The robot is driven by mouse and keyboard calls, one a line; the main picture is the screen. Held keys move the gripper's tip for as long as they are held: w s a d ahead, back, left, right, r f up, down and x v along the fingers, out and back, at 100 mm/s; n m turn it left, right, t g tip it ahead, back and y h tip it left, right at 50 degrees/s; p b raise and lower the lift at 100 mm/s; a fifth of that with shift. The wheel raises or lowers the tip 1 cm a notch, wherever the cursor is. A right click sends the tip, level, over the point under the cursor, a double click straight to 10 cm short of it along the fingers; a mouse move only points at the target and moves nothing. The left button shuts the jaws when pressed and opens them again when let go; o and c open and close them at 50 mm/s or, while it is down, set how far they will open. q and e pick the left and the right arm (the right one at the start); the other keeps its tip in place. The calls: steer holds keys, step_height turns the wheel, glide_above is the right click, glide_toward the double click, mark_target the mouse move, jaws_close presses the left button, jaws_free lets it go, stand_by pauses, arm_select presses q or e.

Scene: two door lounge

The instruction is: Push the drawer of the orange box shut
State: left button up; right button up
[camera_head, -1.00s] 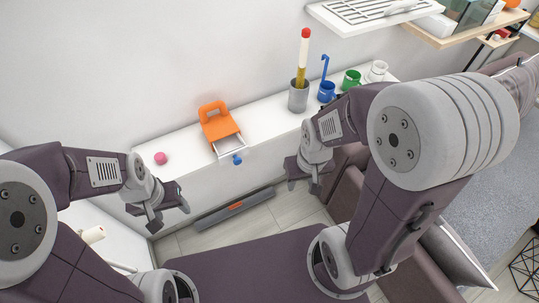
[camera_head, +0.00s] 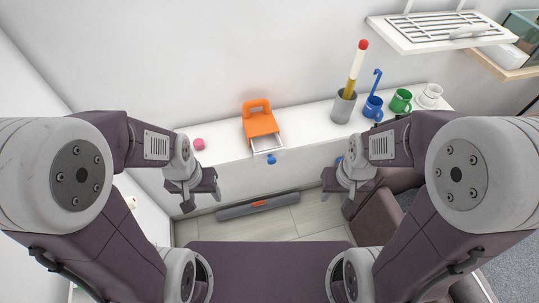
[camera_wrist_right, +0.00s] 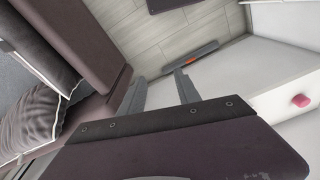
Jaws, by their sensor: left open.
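The orange box (camera_head: 260,123), with a handle on top, stands on the white ledge. Its white drawer (camera_head: 266,144) sticks out at the front, open, with a blue knob (camera_head: 271,159) past the ledge edge. My left gripper (camera_head: 202,200) is open and empty, left of the drawer and apart from it. My right gripper (camera_head: 337,195) is right of the drawer, also apart from it. In the right wrist view its two fingers (camera_wrist_right: 160,90) are spread with nothing between them. The box does not show in the wrist view.
A pink object (camera_head: 198,144) is left of the box on the ledge (camera_head: 225,145). A grey pencil cup (camera_head: 343,106), blue mug (camera_head: 373,107), green mug (camera_head: 401,101) and white cup (camera_head: 429,95) stand to the right. A grey bar (camera_head: 258,206) lies on the floor below.

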steer(key=w+n+t, duration=0.1)
steer(key=w, duration=0.1)
steer(key=w+r+n+t, duration=0.1)
steer(key=w, duration=0.1)
steer(key=w+d+n+t, duration=0.1)
steer(key=w+n, duration=0.1)
steer(key=shift+w+r+h, duration=0.15)
steer(key=shift+r+h, duration=0.15)
jaws_close()
steer(key=w+a+r+n+t+y+p, duration=0.1)
steer(key=w+a+r+n+t+y, duration=0.2)
steer(key=w+n, duration=0.55)
steer(key=s+a+f+n+g+y+p, duration=0.35)
steer(key=s+a+f+n, duration=0.25)
steer(key=n, duration=0.2)
steer(key=w+a+f+b, duration=0.1)
steer(key=w+a+f, duration=0.5)
steer(key=w+f, duration=0.1)
steer(key=shift+x, duration=0.75)
steer(key=shift+s, duration=0.1)
